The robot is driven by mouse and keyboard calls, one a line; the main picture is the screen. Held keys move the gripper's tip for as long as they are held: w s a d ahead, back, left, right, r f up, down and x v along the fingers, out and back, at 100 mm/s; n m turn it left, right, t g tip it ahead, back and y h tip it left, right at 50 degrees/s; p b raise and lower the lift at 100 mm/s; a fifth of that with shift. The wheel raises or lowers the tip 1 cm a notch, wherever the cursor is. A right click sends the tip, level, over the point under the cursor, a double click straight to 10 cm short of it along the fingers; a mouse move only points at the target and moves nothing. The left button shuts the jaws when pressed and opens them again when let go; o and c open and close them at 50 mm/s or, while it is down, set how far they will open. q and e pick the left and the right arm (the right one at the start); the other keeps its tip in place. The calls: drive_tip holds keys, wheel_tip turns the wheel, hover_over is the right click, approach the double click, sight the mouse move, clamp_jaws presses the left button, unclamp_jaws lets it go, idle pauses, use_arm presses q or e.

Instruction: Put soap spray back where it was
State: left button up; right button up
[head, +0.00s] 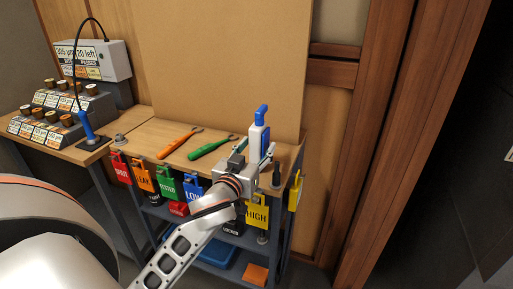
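The soap spray (257,138) is a white bottle with a blue spray top, upright near the right end of the wooden workbench (163,138). My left gripper (257,158) reaches up from below, with its fingers close around the bottle's lower part. The fingers look shut on it. The bottle's base is hidden by the gripper, so I cannot tell whether it touches the bench top. My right gripper is not in view.
A large brown board (220,60) stands behind. Coloured tags, including a yellow HIGH tag (257,215), hang along the front edge. A control box (92,60) is at left.

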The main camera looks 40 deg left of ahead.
use_arm(q)
drive_tip(key=shift+s+r, duration=0.1)
drive_tip(key=shift+s, duration=0.05)
drive_tip(key=v, duration=0.6)
drive_tip(key=p, duration=0.3)
approach(256, 148)
drive_tip(key=shift+s, duration=0.65)
drive_tip(key=s+d+f+m+g+h, duration=0.15)
drive_tip(key=d+f, duration=0.25)
drive_tip(key=f, duration=0.5)
drive_tip(key=s+d+f+m+g+h, duration=0.1)
drive_tip(key=d+f+m+g+h, duration=0.2)
drive_tip(key=f, duration=0.6)
drive_tip(key=s+d+f+m+g+h, duration=0.1)
drive_tip(key=s+d+f, duration=0.2)
drive_tip(key=f, duration=0.6)
drive_tip(key=s+d+f+m+g+h, duration=0.1)
drive_tip(key=s+d+f, duration=0.3)
drive_tip(key=s+f, duration=0.3)
drive_tip(key=shift+s+d+f+m, duration=0.2)
drive_tip(key=shift+f+m, duration=0.15)
drive_tip(key=shift+f, duration=0.6)
drive_tip(key=shift+h, duration=0.25)
